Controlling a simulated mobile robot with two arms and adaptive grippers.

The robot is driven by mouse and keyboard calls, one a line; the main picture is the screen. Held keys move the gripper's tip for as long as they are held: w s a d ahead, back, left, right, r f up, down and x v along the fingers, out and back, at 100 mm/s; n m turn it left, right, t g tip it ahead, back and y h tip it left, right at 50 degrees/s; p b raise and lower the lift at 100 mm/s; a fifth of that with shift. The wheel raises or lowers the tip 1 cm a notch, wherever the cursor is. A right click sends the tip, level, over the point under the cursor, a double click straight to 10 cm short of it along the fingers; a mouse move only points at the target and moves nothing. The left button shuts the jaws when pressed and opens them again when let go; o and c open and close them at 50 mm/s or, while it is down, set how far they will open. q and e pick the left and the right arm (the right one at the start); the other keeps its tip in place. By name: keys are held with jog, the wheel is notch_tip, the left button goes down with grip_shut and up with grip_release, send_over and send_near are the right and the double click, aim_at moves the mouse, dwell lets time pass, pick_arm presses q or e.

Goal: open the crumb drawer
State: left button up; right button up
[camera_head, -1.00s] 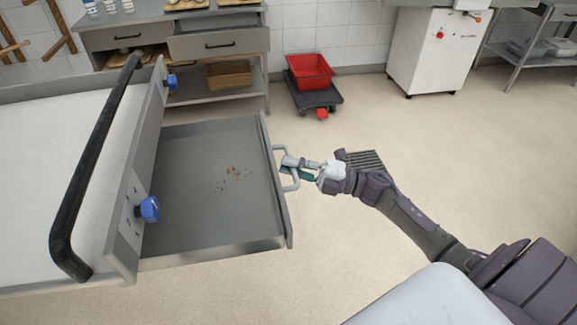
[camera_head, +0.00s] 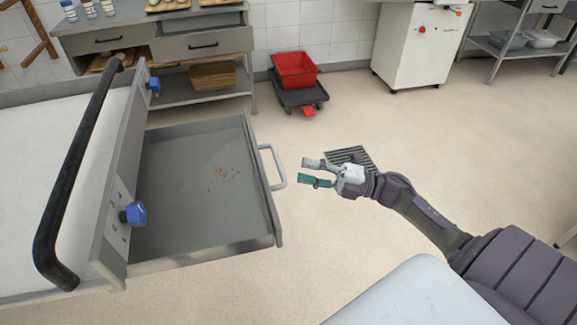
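The crumb drawer (camera_head: 190,215) is a grey metal tray pulled well out from the oven front, with brown crumbs (camera_head: 223,177) on its floor. Its light grey bar handle (camera_head: 274,166) stands on the right-hand front panel. My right gripper (camera_head: 309,172) is just to the right of the handle, apart from it. Its two fingers are spread with nothing between them. My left gripper is not in view.
The oven front has blue knobs (camera_head: 134,213) and a long black bar (camera_head: 80,165). A red crate (camera_head: 295,70) on a dark dolly, a white machine (camera_head: 417,45) and a steel bench (camera_head: 200,45) stand behind. A floor grate (camera_head: 352,155) lies beyond my gripper. Open floor surrounds the drawer's right side.

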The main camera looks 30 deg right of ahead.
jog(key=shift+v, duration=2.2)
